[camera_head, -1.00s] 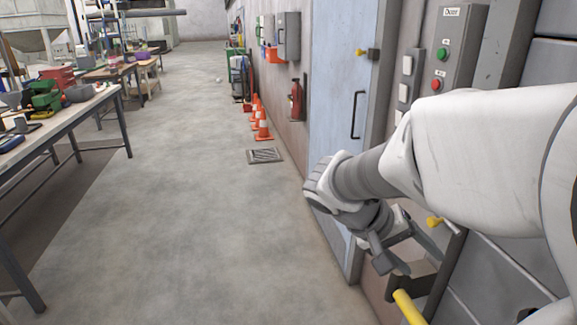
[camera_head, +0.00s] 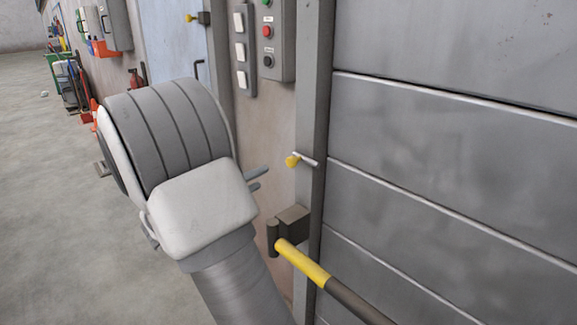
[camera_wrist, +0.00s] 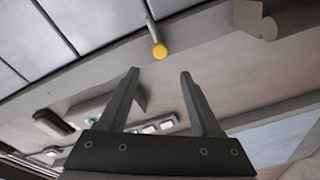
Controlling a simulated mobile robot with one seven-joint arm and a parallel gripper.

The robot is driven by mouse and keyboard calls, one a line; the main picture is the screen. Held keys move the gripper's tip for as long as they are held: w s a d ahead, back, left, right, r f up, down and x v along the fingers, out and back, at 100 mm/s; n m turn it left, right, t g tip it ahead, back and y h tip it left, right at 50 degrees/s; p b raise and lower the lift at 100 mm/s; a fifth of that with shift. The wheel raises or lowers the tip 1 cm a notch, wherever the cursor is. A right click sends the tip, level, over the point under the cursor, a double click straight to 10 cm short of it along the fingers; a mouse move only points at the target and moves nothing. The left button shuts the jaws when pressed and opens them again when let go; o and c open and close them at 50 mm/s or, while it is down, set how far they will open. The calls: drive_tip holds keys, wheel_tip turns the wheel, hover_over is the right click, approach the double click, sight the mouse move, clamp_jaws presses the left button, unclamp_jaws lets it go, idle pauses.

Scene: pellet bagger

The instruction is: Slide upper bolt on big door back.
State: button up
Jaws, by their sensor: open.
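The big door (camera_head: 450,140) is grey, with horizontal panels, and fills the right of the head view. A bolt with a yellow knob (camera_head: 293,161) on a short pale rod crosses its frame. In the wrist view the yellow knob (camera_wrist: 160,51) is just beyond and between the fingertips, with its rod running up toward the door panels (camera_wrist: 100,20). My gripper (camera_head: 258,178) is left of the knob in the head view, mostly hidden by my wrist. In the wrist view my gripper (camera_wrist: 160,72) is open and empty, apart from the knob.
A yellow-ended bar (camera_head: 302,263) sticks out below the bolt beside a dark bracket (camera_head: 292,226). A button panel (camera_head: 268,35) and switches (camera_head: 241,50) are above left. A blue door (camera_head: 170,40) has another yellow knob (camera_head: 190,18).

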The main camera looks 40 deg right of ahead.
sight(289, 163)
drive_tip(key=d, duration=0.4)
drive_tip(key=w+d+b, duration=0.1)
drive_tip(key=d, duration=0.3)
drive_tip(key=w+d, duration=0.1)
drive_tip(key=d, duration=0.3)
drive_tip(key=shift+w+d, duration=0.2)
clamp_jaws()
idle(0.9)
